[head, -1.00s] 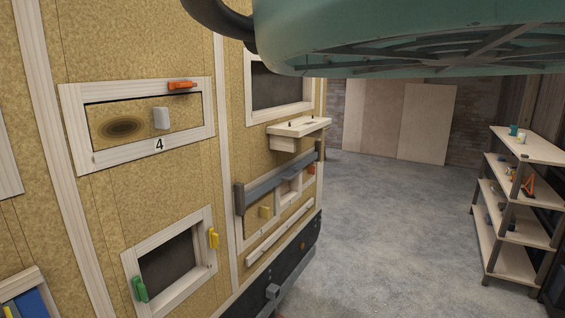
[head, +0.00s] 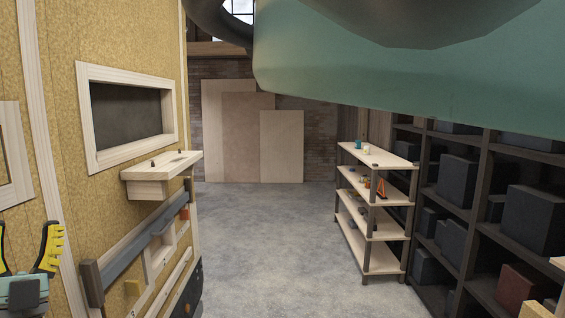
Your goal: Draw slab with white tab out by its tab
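The slab with the white tab is out of view or nearly so. What looks like the right end of its pale frame (head: 18,190) shows at the left edge, on the tan wall. The white tab does not show. My gripper (head: 27,245) is at the lower left, below that frame end. Its yellow fingers are spread apart, and nothing shows between them.
A dark window (head: 127,165) and a small pale wall shelf (head: 145,190) are on the wall. A grey bar (head: 130,252) runs below. Wooden shelving (head: 383,268) and dark racks (head: 478,210) stand right. The middle floor (head: 265,245) is clear.

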